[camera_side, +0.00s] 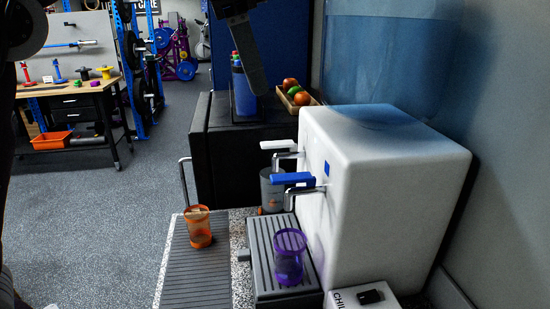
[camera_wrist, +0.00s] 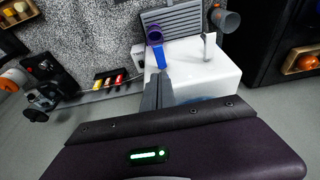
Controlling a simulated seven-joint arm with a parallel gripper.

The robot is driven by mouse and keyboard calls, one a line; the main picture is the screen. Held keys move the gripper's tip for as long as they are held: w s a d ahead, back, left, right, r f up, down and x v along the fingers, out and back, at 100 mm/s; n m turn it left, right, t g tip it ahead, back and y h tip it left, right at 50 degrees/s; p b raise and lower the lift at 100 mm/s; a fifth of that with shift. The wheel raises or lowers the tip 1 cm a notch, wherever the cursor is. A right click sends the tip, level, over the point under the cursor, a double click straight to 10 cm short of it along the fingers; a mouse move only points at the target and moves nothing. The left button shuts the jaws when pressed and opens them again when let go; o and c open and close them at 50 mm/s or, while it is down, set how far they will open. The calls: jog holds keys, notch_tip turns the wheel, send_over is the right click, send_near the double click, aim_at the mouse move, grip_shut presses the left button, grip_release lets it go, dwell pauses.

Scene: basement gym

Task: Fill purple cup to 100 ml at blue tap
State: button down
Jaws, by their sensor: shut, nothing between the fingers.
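The purple cup (camera_side: 289,258) stands upright on the grey drip tray (camera_side: 262,262), below the blue tap. It also shows in the wrist view (camera_wrist: 154,36). Its see-through lower part looks bluish; I cannot read a water level. The blue tap has a flat blue lever (camera_side: 291,178) sticking out from the white dispenser (camera_side: 400,165); the lever also shows in the wrist view (camera_wrist: 159,56). No stream of water is clearly visible. My gripper (camera_side: 258,88) is shut and empty, above and behind the taps. In the wrist view its fingers (camera_wrist: 158,82) point towards the blue lever.
A second tap with a white lever (camera_side: 279,145) sits behind, with a grey cup (camera_side: 271,190) below it. An orange cup (camera_side: 198,228) stands on a ribbed mat (camera_side: 190,270) to the left. A blue bottle (camera_side: 241,92) and a fruit tray (camera_side: 312,101) stand on the black cabinet.

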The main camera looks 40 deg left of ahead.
aim_at(277, 177)
jog(key=x, duration=1.3)
jog(key=shift+s+a+f, duration=0.15)
jog(key=shift+s+a, duration=0.1)
jog(key=shift+f, duration=0.4)
jog(key=shift+s+a+f, duration=0.1)
jog(key=shift+s+f, duration=0.05)
jog(key=shift+f, duration=0.5)
jog(key=shift+r, duration=0.85)
